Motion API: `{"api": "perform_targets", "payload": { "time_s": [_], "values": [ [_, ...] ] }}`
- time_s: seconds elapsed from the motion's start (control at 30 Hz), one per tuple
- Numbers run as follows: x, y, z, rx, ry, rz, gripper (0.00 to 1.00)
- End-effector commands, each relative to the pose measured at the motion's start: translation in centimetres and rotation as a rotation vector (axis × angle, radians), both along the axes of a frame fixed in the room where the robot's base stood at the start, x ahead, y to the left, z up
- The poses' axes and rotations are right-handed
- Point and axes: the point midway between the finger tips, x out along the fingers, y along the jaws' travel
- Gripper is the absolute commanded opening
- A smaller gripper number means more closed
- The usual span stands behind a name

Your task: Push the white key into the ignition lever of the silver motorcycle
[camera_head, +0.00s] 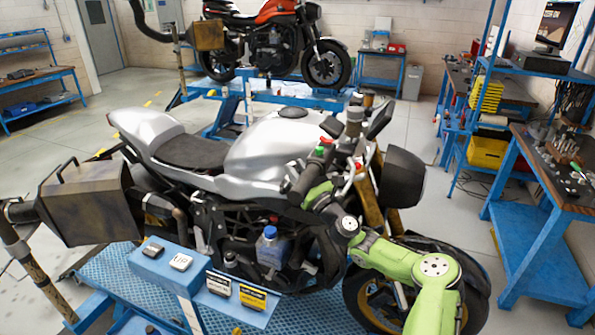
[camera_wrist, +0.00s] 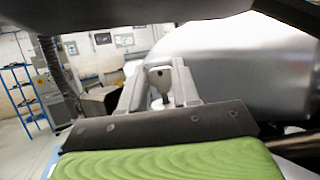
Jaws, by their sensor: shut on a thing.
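The silver motorcycle (camera_head: 275,145) stands on a blue lift in the head view, its handlebars to the right. Its silver bodywork (camera_wrist: 245,65) fills the right of the wrist view. My gripper (camera_wrist: 157,80) is shut on the white key (camera_wrist: 160,76), a pale, rounded piece with a small hole, held upright between the two grey fingers. In the head view my green wrist (camera_head: 318,194) is beside the handlebar, at the front of the tank; the fingertips and key are hidden there. I cannot make out the ignition lever or whether the key touches it.
A blue stand (camera_head: 150,268) at the front carries small black and white items. A blue bottle (camera_head: 269,248) stands near the engine. A brown metal box (camera_head: 90,203) is at left. An orange motorcycle (camera_head: 270,38) and workbenches stand behind and right.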

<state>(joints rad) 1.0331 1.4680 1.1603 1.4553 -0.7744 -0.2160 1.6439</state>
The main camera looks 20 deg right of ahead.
Motion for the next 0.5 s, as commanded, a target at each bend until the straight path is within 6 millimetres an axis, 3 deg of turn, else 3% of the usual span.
{"api": "perform_targets", "payload": {
  "time_s": [0.5],
  "values": [
    [0.0, 0.0, -0.34, 0.0, 0.0, 0.0, 0.0]
  ]
}}
